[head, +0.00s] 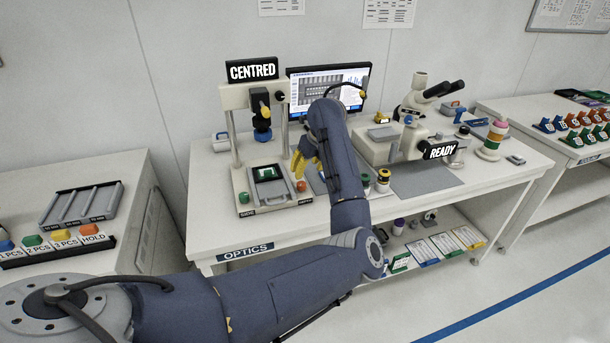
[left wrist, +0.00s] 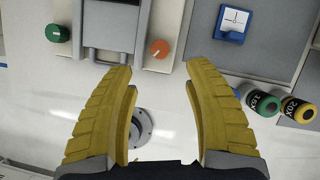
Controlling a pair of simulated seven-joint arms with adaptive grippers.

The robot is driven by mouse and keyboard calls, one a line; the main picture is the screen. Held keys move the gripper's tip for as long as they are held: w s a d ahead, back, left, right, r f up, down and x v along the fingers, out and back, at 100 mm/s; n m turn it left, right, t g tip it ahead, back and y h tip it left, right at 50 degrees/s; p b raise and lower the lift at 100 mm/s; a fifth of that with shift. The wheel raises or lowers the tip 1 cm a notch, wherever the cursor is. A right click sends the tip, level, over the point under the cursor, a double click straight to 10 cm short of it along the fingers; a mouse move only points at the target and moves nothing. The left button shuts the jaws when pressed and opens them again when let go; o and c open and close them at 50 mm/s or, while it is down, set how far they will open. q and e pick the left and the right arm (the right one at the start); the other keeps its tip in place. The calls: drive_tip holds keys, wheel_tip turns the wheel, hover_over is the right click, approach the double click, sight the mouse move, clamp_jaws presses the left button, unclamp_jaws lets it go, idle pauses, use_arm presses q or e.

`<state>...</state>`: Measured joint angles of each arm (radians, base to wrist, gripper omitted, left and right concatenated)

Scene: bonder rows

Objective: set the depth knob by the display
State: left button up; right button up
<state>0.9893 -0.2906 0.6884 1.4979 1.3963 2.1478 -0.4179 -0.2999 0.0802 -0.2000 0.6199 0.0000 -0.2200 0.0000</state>
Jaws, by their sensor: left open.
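The left machine on the bench carries a black display (head: 252,70) reading CENTRED. On its base are a green knob (head: 243,197) and an orange knob (head: 301,186), either side of a tray with a green part (head: 267,172). My left gripper (head: 305,164) is open and empty above the orange knob. In the left wrist view, the orange knob (left wrist: 160,49) lies just beyond and between the fingertips (left wrist: 160,72); the green knob (left wrist: 57,33) is further left. My right gripper is not in view.
A second machine with a READY display (head: 440,150) and microscope (head: 425,95) stands to the right. A monitor (head: 355,78) stands behind my arm. A grey mat (head: 425,180) is clear.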

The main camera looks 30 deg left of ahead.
use_arm(q)
drive_tip(key=shift+v, duration=0.85)
